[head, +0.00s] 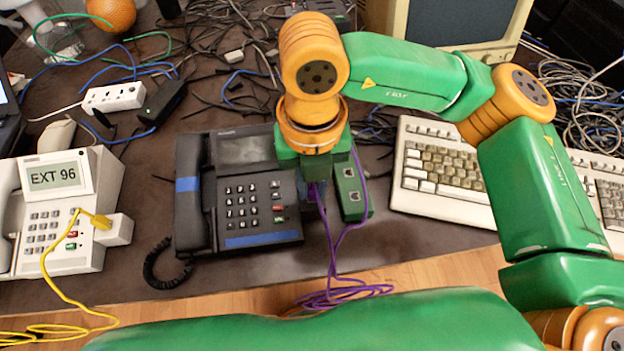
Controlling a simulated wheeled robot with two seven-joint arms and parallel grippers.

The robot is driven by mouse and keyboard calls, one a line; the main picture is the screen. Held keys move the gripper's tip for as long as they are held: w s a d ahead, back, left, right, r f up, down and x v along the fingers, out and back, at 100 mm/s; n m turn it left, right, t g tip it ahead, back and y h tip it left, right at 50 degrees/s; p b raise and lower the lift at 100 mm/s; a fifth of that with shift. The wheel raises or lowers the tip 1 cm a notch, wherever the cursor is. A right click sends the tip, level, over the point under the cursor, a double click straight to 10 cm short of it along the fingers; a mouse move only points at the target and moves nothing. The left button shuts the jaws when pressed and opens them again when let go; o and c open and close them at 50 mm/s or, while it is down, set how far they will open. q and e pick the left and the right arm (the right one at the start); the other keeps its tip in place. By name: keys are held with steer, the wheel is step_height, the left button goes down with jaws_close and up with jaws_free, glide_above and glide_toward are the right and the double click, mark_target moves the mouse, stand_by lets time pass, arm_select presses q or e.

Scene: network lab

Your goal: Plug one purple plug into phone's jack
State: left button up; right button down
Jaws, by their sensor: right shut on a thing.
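A dark desk phone (250,203) with a grey screen and blue tape lies in the middle of the desk. A white phone (62,215) with an "EXT 96" screen stands at the left. My right gripper (316,188) points down at the dark phone's right side, shut on a purple plug; the plug is mostly hidden by the gripper. I cannot tell whether the plug touches the phone; no jack shows clearly there. The purple cable (331,255) runs from the gripper down to a loose coil at the desk's front edge. My left gripper is not in view.
A green block (352,192) with small light sockets is close right of the gripper. A yellow cable (58,285) runs to a white box (118,230) beside the white phone. A beige keyboard (445,165) lies right. Tangled cables and a power strip (113,97) lie behind.

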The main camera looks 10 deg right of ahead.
steer(key=shift+f+b, duration=0.35)
steer(key=shift+b, duration=0.05)
steer(key=c, duration=0.8)
jaws_free()
steer(key=shift+o, duration=0.2)
step_height(320, 180, up, 7)
steer(key=shift+r, duration=0.1)
steer(key=shift+p, duration=0.3)
